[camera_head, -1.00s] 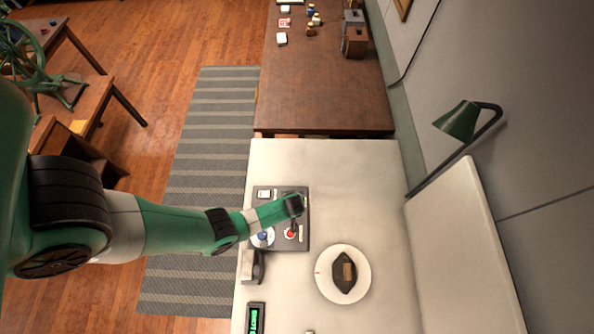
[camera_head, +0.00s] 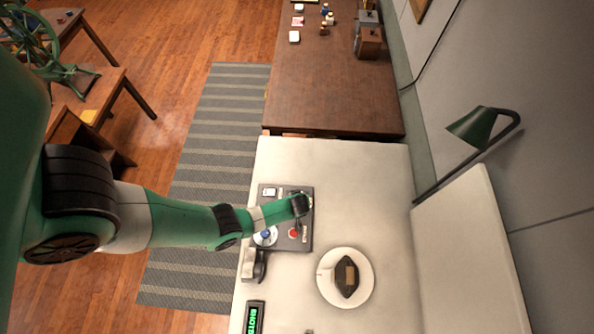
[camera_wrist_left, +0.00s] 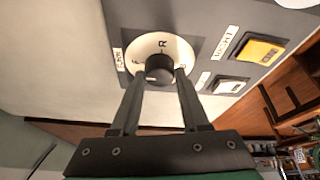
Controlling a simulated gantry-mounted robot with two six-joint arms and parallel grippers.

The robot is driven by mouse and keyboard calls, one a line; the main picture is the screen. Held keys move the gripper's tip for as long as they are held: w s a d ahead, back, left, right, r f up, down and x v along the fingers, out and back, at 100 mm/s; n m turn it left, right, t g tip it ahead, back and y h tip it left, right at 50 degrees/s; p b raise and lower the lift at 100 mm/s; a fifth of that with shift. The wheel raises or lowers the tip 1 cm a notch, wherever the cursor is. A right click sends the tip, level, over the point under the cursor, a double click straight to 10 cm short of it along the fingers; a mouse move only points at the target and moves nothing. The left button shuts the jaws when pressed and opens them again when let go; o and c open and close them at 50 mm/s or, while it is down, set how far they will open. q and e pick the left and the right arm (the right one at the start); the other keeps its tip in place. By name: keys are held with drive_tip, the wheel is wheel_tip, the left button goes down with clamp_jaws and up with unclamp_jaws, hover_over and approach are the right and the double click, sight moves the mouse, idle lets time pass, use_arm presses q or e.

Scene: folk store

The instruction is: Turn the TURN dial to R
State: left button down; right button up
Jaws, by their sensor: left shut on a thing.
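The TURN dial shows in the left wrist view as a dark round knob (camera_wrist_left: 160,63) on a white disc (camera_wrist_left: 146,45) with printed letters. The R is at the disc's far side, beyond the knob. The word TURN is on a label (camera_wrist_left: 118,60) left of the disc. My left gripper (camera_wrist_left: 159,77) is shut on the knob, one finger at each side. A small pale mark shows on the knob's near side; I cannot tell surely where the knob points. In the head view my left gripper (camera_head: 300,206) is over the dark control panel (camera_head: 306,243) and hides the dial.
The panel also bears a yellow button (camera_wrist_left: 258,51), a white button (camera_wrist_left: 228,86), a blue knob (camera_head: 265,235) and a red control (camera_head: 294,233). A white plate (camera_head: 365,291) with a dark object and a green display (camera_head: 254,318) are nearby. A lamp (camera_head: 476,127) stands right.

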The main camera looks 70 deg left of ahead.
use_arm(q)
drive_tip(key=shift+m, duration=0.3)
drive_tip(key=m, duration=0.1)
drive_tip(key=m+t, duration=0.1)
drive_tip(key=m, duration=0.1)
drive_tip(key=shift+s+a+t+h+p, duration=0.1)
drive_tip(key=shift+s+t+h+p, duration=0.05)
drive_tip(key=shift+t+h+p, duration=0.2)
drive_tip(key=m+t+h, duration=0.1)
drive_tip(key=m, duration=0.3)
drive_tip(key=shift+a+m+p, duration=0.1)
drive_tip(key=shift+m+p, duration=0.25)
drive_tip(key=shift+m, duration=0.05)
drive_tip(key=m+h, duration=0.1)
drive_tip(key=m, duration=0.1)
drive_tip(key=shift+a+f+m+t, duration=0.1)
drive_tip(key=shift+m+t, duration=0.15)
drive_tip(key=shift+m, duration=0.05)
drive_tip(key=m+h+b, duration=0.1)
drive_tip(key=m, duration=0.2)
drive_tip(key=shift+a+m+h+b, duration=0.1)
drive_tip(key=shift+m+h+b, duration=0.2)
drive_tip(key=shift+h+b, duration=0.05)
drive_tip(key=shift+m+h, duration=0.6)
drive_tip(key=shift+m, duration=0.9)
